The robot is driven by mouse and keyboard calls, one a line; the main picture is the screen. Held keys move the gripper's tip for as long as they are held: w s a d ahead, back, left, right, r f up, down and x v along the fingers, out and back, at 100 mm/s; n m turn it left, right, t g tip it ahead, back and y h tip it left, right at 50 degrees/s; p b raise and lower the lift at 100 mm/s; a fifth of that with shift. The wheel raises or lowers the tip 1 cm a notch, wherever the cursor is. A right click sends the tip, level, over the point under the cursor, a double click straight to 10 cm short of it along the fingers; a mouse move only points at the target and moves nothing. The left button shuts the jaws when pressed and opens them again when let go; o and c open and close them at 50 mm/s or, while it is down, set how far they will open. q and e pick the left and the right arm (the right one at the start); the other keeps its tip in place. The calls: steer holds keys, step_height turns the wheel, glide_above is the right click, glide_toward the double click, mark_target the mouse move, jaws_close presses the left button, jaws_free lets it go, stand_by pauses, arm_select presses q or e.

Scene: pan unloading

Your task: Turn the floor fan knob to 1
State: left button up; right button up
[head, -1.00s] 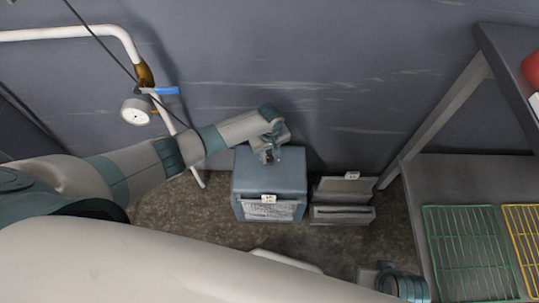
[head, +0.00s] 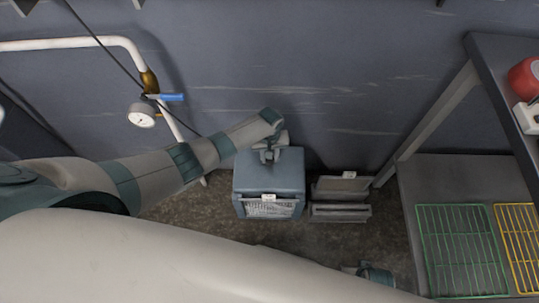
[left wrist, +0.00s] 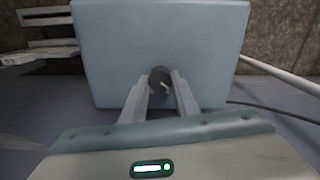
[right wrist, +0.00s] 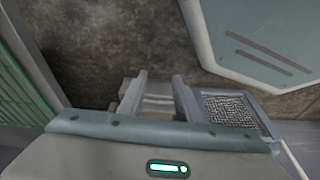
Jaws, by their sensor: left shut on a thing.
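The floor fan (head: 250,182) is a blue-grey box with a mesh front, standing on the floor by the wall. Its dark round knob (left wrist: 159,78), with a pale pointer mark, shows in the left wrist view; in the head view my gripper hides it. My left gripper (head: 269,158) is at the top of the fan, its fingertips on either side of the knob and shut on it. My right gripper (right wrist: 158,88) is open and empty, above the floor. Part of the right arm's end shows at the bottom of the head view.
Grey slotted holders (head: 340,200) stand right of the fan. A shelf (head: 420,180) with green (head: 458,245) and yellow (head: 518,245) racks is at the right. A white pipe (head: 75,40) with a gauge (head: 141,115) runs along the wall at the left.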

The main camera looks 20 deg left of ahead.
arm_select(q)
steer(key=m, duration=0.2)
steer(key=shift+s+m+p, duration=0.1)
steer(key=shift+m+p, duration=0.2)
steer(key=shift+p, duration=0.1)
steer(key=shift+m, duration=1.5)
arm_select(e)
steer(key=shift+s+d+f, duration=0.1)
steer(key=shift+s+f, duration=0.2)
steer(key=shift+f, duration=0.6)
steer(key=shift+s+d+f, duration=0.1)
steer(key=shift+s+f, duration=0.15)
steer(key=shift+f, duration=0.65)
arm_select(q)
steer(key=o, duration=1.1)
steer(key=shift+c, duration=0.2)
steer(key=shift+r+p, duration=0.1)
steer(key=shift+p, duration=0.2)
